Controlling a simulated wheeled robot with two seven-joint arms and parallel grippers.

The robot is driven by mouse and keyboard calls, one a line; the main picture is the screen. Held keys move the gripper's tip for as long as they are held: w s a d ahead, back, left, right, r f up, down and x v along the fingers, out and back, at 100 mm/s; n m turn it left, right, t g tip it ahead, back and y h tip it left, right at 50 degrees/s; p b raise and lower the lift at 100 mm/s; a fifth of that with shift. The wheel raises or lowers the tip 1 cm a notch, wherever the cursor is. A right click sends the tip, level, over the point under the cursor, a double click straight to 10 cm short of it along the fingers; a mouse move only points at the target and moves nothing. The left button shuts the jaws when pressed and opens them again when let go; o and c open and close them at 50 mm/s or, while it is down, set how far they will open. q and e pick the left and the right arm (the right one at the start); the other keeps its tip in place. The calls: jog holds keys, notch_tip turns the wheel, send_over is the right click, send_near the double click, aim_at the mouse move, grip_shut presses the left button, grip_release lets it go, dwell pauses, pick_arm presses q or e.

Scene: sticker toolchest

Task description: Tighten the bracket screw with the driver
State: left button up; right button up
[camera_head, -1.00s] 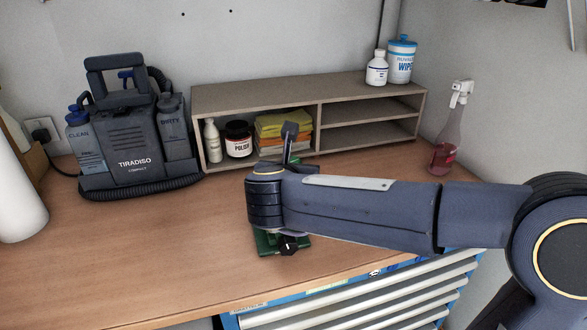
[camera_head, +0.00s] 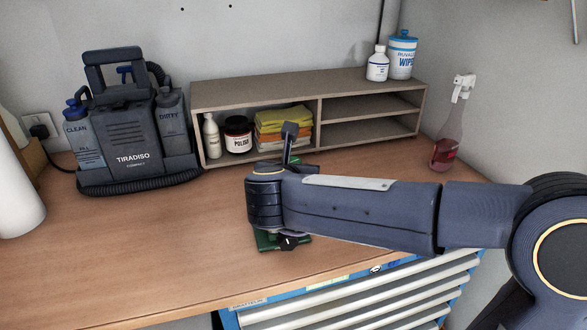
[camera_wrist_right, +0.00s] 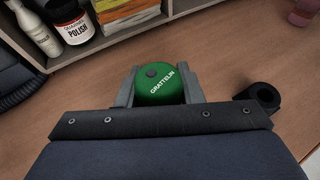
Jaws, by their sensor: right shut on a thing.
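In the head view my right arm covers the gripper and most of the driver. My left gripper is not in view.
A wooden shelf (camera_head: 322,106) with bottles and cloths stands behind the arm. A dark cleaner machine (camera_head: 135,140) is at left and a spray bottle (camera_head: 448,140) at right. A blue drawer chest (camera_head: 340,290) is at the front.

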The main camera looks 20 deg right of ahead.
aim_at(293, 156)
jog(key=shift+f+b, duration=0.3)
jog(key=shift+f, duration=0.05)
jog(key=shift+f+b, duration=0.15)
jog(key=shift+b, duration=0.45)
dwell(1.7)
dwell(0.5)
jog(key=shift+r+p, duration=1.85)
jog(key=shift+r, duration=0.8)
jog(key=shift+f, duration=0.1)
